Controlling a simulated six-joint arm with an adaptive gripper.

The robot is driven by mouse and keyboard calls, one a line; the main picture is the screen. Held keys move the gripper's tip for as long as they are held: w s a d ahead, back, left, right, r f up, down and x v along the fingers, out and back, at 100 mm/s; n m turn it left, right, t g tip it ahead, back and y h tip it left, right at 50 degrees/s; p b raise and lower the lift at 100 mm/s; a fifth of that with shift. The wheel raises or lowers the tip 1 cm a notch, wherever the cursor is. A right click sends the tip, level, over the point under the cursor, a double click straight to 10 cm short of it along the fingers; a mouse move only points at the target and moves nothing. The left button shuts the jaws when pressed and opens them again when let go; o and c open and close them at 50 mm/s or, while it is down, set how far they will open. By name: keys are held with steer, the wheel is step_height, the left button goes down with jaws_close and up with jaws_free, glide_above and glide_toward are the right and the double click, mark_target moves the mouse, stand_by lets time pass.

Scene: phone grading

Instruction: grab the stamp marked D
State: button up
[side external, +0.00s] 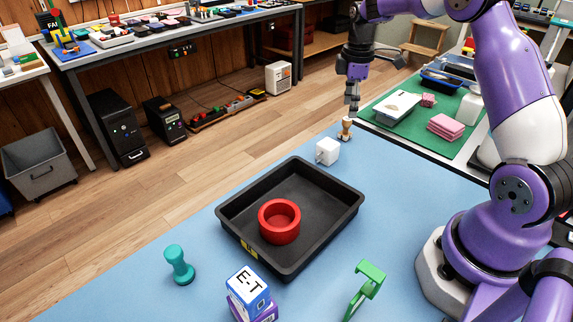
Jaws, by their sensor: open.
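No letter D is readable on anything in the side external view. A small wooden, knob-shaped piece (346,129), which looks like a stamp, stands on the blue table near its far edge. Its marking cannot be read. My gripper (354,104) points down just above this piece, open, with its fingertips close to the top. I cannot tell whether they touch it.
A white block (327,151) sits close beside the wooden piece. A black tray (345,212) holding a red ring (279,234) fills the middle. A blue-and-white lettered block (247,288) and a green stand (366,286) are in front. A green mat (398,135) lies on the adjoining surface.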

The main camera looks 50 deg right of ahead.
mark_target(348, 119)
step_height(348, 119, down, 5)
steer(key=shift+a+f, duration=0.1)
jaws_close()
stand_by(0.4)
